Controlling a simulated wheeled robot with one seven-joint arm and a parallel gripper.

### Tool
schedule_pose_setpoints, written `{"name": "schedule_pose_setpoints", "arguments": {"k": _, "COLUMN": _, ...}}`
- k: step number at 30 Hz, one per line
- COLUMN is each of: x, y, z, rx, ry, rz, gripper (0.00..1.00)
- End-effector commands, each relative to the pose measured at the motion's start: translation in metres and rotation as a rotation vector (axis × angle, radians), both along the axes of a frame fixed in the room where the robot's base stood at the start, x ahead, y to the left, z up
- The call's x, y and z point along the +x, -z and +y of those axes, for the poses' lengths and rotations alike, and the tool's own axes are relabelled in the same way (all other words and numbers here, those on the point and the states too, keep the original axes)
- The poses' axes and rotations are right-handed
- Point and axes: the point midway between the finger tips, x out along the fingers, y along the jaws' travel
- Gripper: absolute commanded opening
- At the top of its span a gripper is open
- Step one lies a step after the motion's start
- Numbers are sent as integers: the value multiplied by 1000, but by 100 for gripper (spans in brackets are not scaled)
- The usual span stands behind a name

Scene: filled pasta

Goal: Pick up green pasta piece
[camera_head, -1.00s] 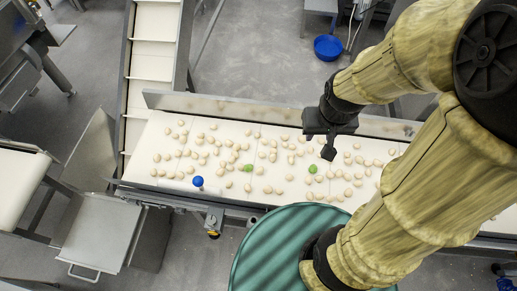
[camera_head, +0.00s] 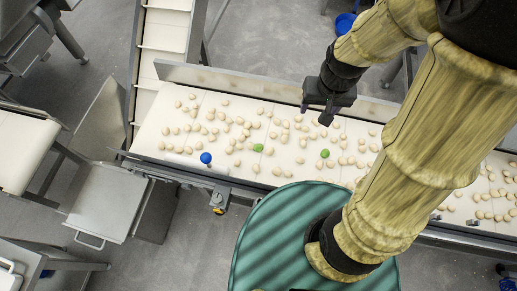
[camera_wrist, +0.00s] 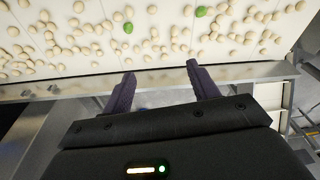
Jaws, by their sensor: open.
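Two green pasta pieces lie among pale pieces on the white conveyor belt. One green piece (camera_head: 258,148) is near the belt's middle, and the other green piece (camera_head: 325,153) is farther right. The wrist view shows them too, one green piece (camera_wrist: 128,28) at left and one green piece (camera_wrist: 201,11) at the upper right. My gripper (camera_head: 326,114) is above the belt near its far rail, closer to the right green piece. In the wrist view my gripper (camera_wrist: 164,84) has its two dark fingers spread apart with nothing between them.
Many pale pasta pieces (camera_head: 233,141) are scattered over the conveyor belt (camera_head: 160,125). A metal rail (camera_head: 230,80) runs along its far edge. A blue bowl (camera_head: 346,22) is on the floor behind.

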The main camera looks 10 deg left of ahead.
Motion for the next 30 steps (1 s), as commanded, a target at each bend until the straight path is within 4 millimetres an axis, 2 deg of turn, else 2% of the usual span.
{"name": "schedule_pose_setpoints", "arguments": {"k": 1, "x": 7, "y": 23, "z": 18, "rx": 2, "ry": -26, "rz": 26, "gripper": 59}}
{"name": "schedule_pose_setpoints", "arguments": {"k": 9, "x": 31, "y": 104, "z": 106, "rx": -19, "ry": -106, "rz": 122, "gripper": 59}}
{"name": "schedule_pose_setpoints", "arguments": {"k": 12, "x": 33, "y": 129, "z": 133, "rx": -37, "ry": -131, "rz": 142, "gripper": 59}}
{"name": "schedule_pose_setpoints", "arguments": {"k": 15, "x": 33, "y": 144, "z": 152, "rx": -50, "ry": -147, "rz": 151, "gripper": 59}}
{"name": "schedule_pose_setpoints", "arguments": {"k": 19, "x": 33, "y": 150, "z": 160, "rx": -55, "ry": -154, "rz": 155, "gripper": 59}}
{"name": "schedule_pose_setpoints", "arguments": {"k": 30, "x": 33, "y": 154, "z": 159, "rx": -55, "ry": -152, "rz": 155, "gripper": 59}}
